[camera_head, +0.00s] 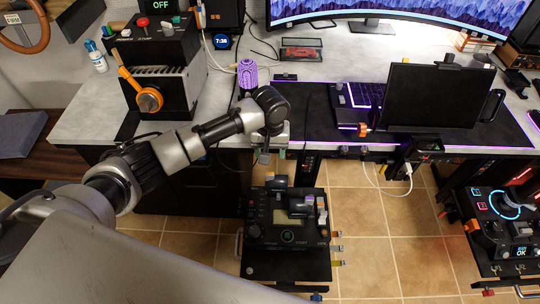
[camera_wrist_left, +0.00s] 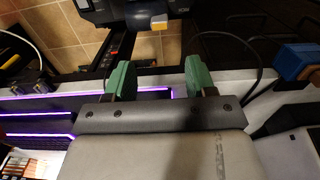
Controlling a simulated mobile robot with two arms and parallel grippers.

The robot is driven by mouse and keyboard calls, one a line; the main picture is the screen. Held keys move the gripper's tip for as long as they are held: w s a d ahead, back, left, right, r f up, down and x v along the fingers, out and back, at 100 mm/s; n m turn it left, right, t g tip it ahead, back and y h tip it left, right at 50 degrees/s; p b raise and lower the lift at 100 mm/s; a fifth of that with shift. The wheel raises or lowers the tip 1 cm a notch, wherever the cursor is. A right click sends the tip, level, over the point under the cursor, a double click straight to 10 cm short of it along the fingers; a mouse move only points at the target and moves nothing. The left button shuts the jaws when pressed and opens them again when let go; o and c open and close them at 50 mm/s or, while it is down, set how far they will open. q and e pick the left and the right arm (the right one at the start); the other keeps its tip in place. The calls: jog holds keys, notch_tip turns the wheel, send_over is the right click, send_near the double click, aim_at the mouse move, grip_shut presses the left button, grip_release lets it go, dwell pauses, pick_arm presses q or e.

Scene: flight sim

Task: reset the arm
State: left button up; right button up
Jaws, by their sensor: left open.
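My left arm reaches in from the left in the head view, and its gripper (camera_head: 270,150) hangs near the front edge of the desk. In the left wrist view the gripper (camera_wrist_left: 160,82) shows two green fingertips set wide apart, with nothing between them. The floor and the desk's dark edge show beyond the fingers. My right gripper is not in view.
The grey desk (camera_head: 75,112) carries a throttle box with an orange-handled lever (camera_head: 149,100), a purple object (camera_head: 247,73) and a dark screen (camera_head: 430,96). A black control panel (camera_head: 287,222) stands below the desk edge. Tiled floor (camera_head: 375,265) is open to its right.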

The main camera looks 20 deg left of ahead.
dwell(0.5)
pick_arm(q)
jog(key=s+d+f+m+t+h, duration=0.1)
jog(key=s+d+f+m+h, duration=0.15)
jog(key=s, duration=0.45)
jog(key=s+d+f+m+h, duration=0.1)
jog(key=s+d+m, duration=0.1)
jog(key=s+d, duration=0.35)
jog(key=s+a+r+t+y, duration=0.1)
jog(key=s+a+r+y, duration=0.1)
jog(key=s+a, duration=0.55)
jog(key=s+a+r+t+y, duration=0.1)
jog(key=s+a+r+t, duration=0.15)
jog(key=s+a, duration=0.5)
jog(key=s+d+f+g, duration=0.1)
jog(key=s+f, duration=0.1)
jog(key=f, duration=1.2)
jog(key=s+d+f+g, duration=0.1)
jog(key=f, duration=1.2)
jog(key=s+a+f+m+g, duration=0.1)
jog(key=s+a+f, duration=0.1)
jog(key=s+f, duration=1.3)
jog(key=shift+s+a, duration=0.35)
jog(key=shift+a, duration=0.05)
